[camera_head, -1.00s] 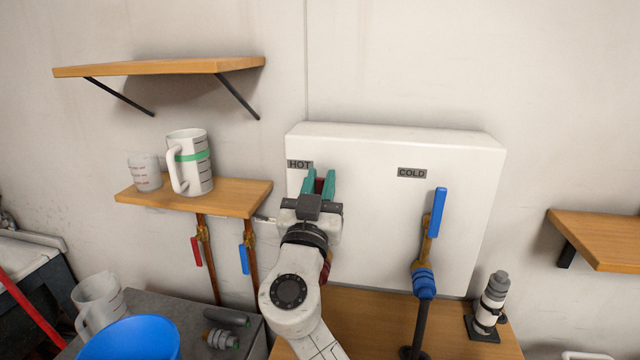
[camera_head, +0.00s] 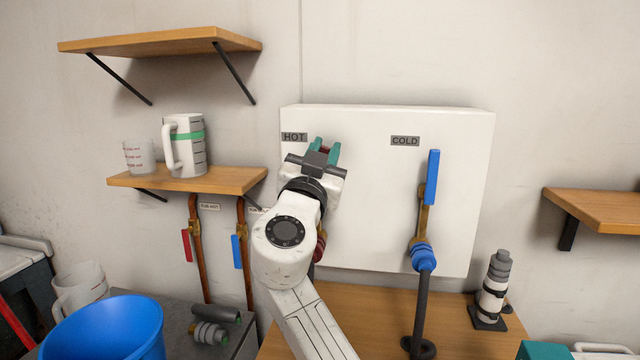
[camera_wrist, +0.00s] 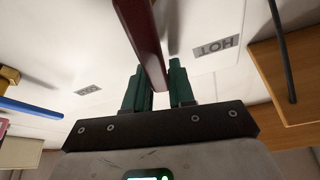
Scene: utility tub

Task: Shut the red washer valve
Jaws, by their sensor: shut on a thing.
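The red washer valve handle (camera_wrist: 147,40) is a long red bar under the HOT label's side of the white wall box. In the wrist view it runs between the teal fingers of my gripper (camera_wrist: 160,88). In the head view my gripper (camera_head: 324,150) is right of the HOT label, leaning a little right, with a sliver of red between its fingers. It is shut on the handle. My wrist and arm hide most of the valve body. A red collar (camera_head: 320,245) shows below, beside my arm.
The blue cold valve handle (camera_head: 432,177) stands upright on the right of the white box (camera_head: 375,205). Small red (camera_head: 187,245) and blue (camera_head: 237,252) pipe levers hang under the shelf (camera_head: 190,181) on the left. A blue bucket (camera_head: 110,325) is at the lower left.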

